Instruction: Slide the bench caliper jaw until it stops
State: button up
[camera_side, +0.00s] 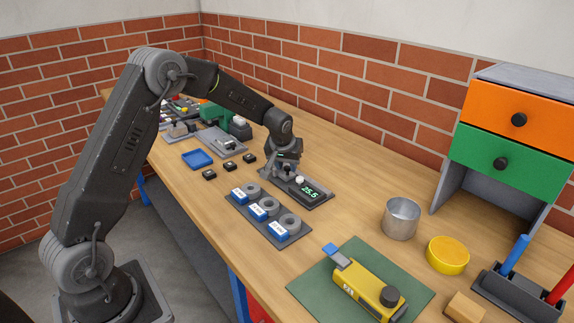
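The bench caliper (312,194) lies flat on the wooden bench near the middle of the view. Its green display appears to read 25.5. My gripper (284,172) is at the caliper's left end, reaching down close to a small pale knob or part (299,181). The fingers are small and dark in this view. I cannot tell whether they touch the jaw or are open or shut. The jaw itself is mostly hidden by my gripper.
In front, a grey tray (240,211) holds several grey rings and blue labelled blocks. A metal cup (401,218), a yellow round tin (447,254) and a yellow device (366,286) on a green mat (322,286) stand to the right. A blue tray (197,159) lies left.

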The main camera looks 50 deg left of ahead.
jog(key=v, duration=1.3)
jog(key=shift+s, duration=0.15)
jog(key=shift+d, duration=0.1)
jog(key=s+d+r+m+t+h, duration=0.1)
jog(key=s+d+r+m, duration=0.1)
jog(key=s+d+r, duration=0.4)
jog(key=s+d+r+m, duration=0.1)
jog(key=s+d+r, duration=0.15)
jog(key=s, duration=0.65)
jog(key=s+d+f+m, duration=0.1)
jog(key=s+d+m, duration=0.1)
jog(key=s, duration=0.5)
jog(key=s+d+f+m+t+h, duration=0.1)
jog(key=s+d+f, duration=0.1)
jog(key=s, duration=0.5)
jog(key=shift+d+m, duration=0.4)
jog(key=shift+d, duration=0.5)
jog(key=shift+w, duration=0.1)
jog(key=shift+c, duration=0.3)
